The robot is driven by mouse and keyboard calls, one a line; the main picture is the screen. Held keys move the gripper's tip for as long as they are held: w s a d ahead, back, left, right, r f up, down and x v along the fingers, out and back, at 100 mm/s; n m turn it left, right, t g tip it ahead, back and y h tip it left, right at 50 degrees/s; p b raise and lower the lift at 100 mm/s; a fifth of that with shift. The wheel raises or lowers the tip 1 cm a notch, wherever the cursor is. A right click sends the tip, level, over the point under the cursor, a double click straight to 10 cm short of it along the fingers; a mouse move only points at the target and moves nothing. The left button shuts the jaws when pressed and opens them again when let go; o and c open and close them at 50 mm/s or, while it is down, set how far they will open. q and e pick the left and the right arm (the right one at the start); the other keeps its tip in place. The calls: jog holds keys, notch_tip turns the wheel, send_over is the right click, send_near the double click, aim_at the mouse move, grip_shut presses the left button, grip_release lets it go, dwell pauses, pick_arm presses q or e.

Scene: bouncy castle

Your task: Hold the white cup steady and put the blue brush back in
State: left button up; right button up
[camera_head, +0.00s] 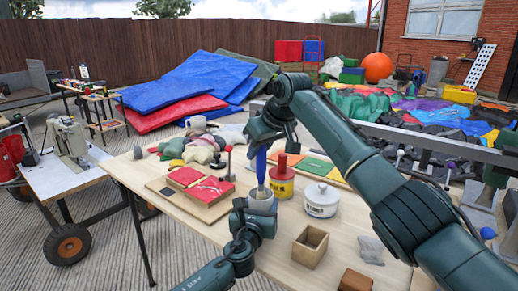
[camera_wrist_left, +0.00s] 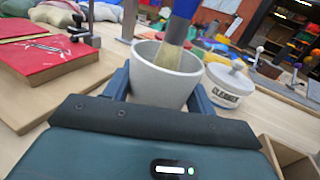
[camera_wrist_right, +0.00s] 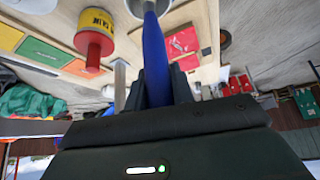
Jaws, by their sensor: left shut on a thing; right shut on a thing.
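The white cup (camera_head: 261,201) stands on the wooden table. My left gripper (camera_wrist_left: 160,90) is shut on it, one finger on each side. The blue brush (camera_head: 261,163) hangs bristles down from my right gripper (camera_head: 266,140), which is shut on its handle. In the left wrist view the brush's pale bristles (camera_wrist_left: 172,57) reach into the mouth of the cup (camera_wrist_left: 165,86); how deep they go is hidden. The right wrist view shows the blue handle (camera_wrist_right: 155,62) between the fingers, with the cup (camera_wrist_right: 150,8) beyond it.
A red and yellow tin (camera_head: 282,180) and a white lidded pot (camera_head: 321,201) stand close right of the cup. A red-topped board (camera_head: 200,188) lies left. An open wooden box (camera_head: 310,246) and a grey beanbag (camera_head: 370,249) are near the front.

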jog(key=shift+f, duration=0.15)
jog(key=shift+f, duration=0.5)
jog(key=shift+f, duration=0.25)
jog(key=shift+f, duration=0.35)
jog(key=shift+f, duration=0.25)
dwell(0.4)
jog(key=o, duration=1)
jog(key=shift+o, duration=0.2)
